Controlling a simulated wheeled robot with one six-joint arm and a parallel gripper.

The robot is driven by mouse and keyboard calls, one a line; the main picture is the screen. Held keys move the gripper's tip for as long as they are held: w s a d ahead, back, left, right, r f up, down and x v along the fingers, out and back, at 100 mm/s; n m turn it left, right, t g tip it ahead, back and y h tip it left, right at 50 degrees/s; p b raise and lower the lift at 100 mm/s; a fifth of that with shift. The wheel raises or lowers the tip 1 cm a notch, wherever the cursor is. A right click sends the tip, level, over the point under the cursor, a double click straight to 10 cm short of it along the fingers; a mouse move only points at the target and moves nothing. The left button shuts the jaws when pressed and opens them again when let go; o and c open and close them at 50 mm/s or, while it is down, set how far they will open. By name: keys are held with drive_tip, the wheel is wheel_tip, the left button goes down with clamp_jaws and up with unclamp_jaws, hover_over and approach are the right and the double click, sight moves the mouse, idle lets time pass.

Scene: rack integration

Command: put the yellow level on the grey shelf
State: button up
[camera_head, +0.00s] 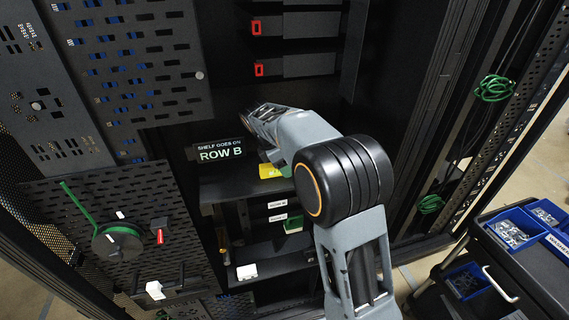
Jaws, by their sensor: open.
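A yellow piece (270,171), which looks like the level, lies on the dark grey shelf (228,189) inside the rack. It is close to the right of the "SHELF GOES ON ROW B" sign (220,150), and my arm hides part of it. My gripper (256,117) is at the far end of my arm, above and apart from the yellow piece. It is open and holds nothing that I can see. Its fingertips are small and hard to make out against the dark rack.
A lower shelf (272,259) carries a white block and a green item. A perforated panel (120,235) with a green cable spool stands at left. Black units with red handles (300,65) fill the upper rack. A cart (515,250) with blue bins stands at right.

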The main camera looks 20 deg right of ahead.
drive_tip(key=v, duration=1.4)
drive_tip(key=shift+s+d, duration=0.1)
drive_tip(key=shift+d, duration=0.05)
drive_tip(key=s+d+f+m+t+y, duration=0.2)
drive_tip(key=s+f+m, duration=0.3)
drive_tip(key=s+m, duration=0.4)
drive_tip(key=s+d+f+m+t+y, duration=0.2)
drive_tip(key=s+f+m, duration=0.4)
drive_tip(key=s, duration=0.8)
drive_tip(key=d+m, duration=0.1)
drive_tip(key=m, duration=0.2)
drive_tip(key=shift+f+t+y+b, duration=0.25)
drive_tip(key=shift+t+y+b, duration=0.05)
drive_tip(key=shift+t, duration=0.1)
drive_tip(key=shift+s, duration=0.1)
